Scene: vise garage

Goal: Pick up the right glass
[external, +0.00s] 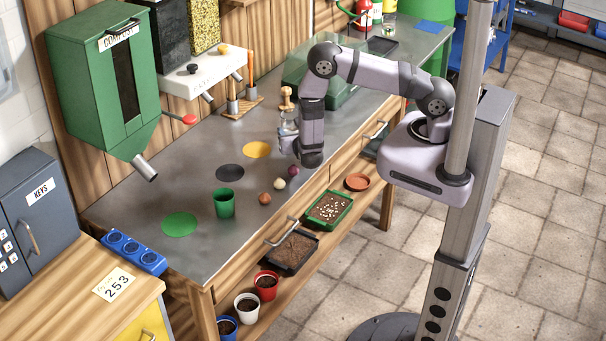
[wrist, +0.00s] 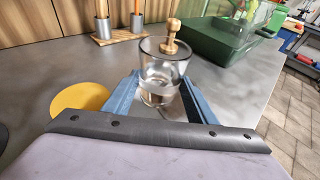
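A clear glass (wrist: 162,78) stands upright in the wrist view, between the two blue fingers of my gripper (wrist: 161,92). The fingers lie close along both sides of it, and whether they press on it is not clear. In the external view my gripper (external: 288,134) is low over the grey workbench, and the glass (external: 286,127) shows only faintly beside it, partly hidden. A green cup (external: 224,204) stands further toward the near left of the bench.
A wooden-handled tool (external: 287,98) stands behind the glass, near a green lidded box (external: 350,95). Flat yellow (external: 257,149), black (external: 229,173) and green (external: 179,224) discs lie on the bench. Small round bulbs (external: 279,184) lie near its front edge.

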